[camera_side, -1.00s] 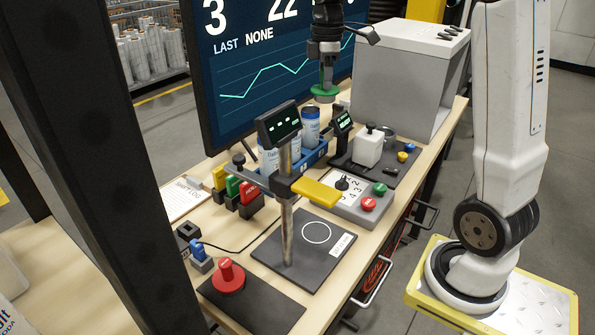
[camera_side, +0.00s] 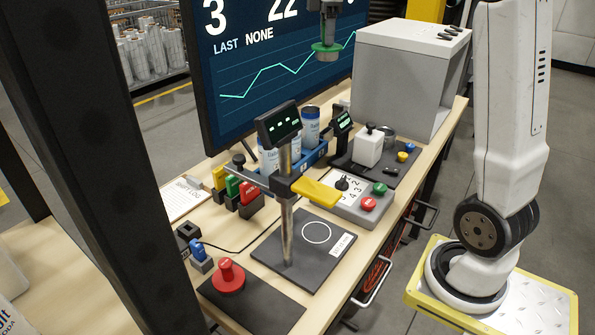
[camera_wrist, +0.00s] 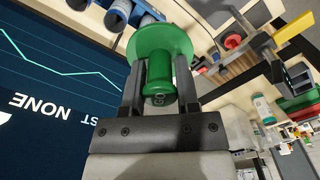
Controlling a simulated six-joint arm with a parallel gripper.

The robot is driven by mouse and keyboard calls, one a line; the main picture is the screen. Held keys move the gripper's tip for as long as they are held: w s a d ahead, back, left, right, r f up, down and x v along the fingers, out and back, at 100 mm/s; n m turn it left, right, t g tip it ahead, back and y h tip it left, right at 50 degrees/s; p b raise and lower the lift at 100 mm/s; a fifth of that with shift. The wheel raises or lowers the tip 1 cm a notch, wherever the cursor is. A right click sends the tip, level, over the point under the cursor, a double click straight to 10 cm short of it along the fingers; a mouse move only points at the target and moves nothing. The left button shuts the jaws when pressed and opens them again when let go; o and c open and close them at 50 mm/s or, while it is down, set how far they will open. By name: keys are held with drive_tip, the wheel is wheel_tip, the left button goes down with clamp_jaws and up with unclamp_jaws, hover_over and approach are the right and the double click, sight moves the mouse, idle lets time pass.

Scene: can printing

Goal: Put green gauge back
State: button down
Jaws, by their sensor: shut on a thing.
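The green gauge (camera_side: 326,47) is a round green flange with a grey lower end, held in the air in front of the monitor. In the wrist view the green gauge (camera_wrist: 160,42) shows its wide flange and knobbed handle. My gripper (camera_wrist: 161,75) is shut on the handle, with one dark finger on each side. In the side view my gripper (camera_side: 328,30) is high above the bench. A red gauge (camera_side: 228,276) of similar shape stands on a dark pad (camera_side: 270,305) at the bench's front left. The pad is bare to the right of it.
A post with a display (camera_side: 279,125) and yellow arm (camera_side: 317,193) rises mid-bench. Behind it is a blue rack (camera_side: 314,153) with cans. A grey box (camera_side: 402,80) is at the back right. Yellow, green and red handled pieces (camera_side: 233,187) stand left. The monitor (camera_side: 275,75) is close to my gripper.

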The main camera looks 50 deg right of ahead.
drive_tip(key=shift+a+r, duration=0.35)
drive_tip(key=shift+r, duration=0.5)
drive_tip(key=s+a, duration=0.1)
drive_tip(key=a, duration=1.8)
drive_tip(key=s+a+m, duration=0.1)
drive_tip(key=s+a, duration=1)
drive_tip(key=a, duration=0.5)
wheel_tip(320, 180, down, 30)
drive_tip(key=shift+w+a+f, duration=0.1)
drive_tip(key=shift+f, duration=2)
drive_tip(key=shift+f, duration=0.1)
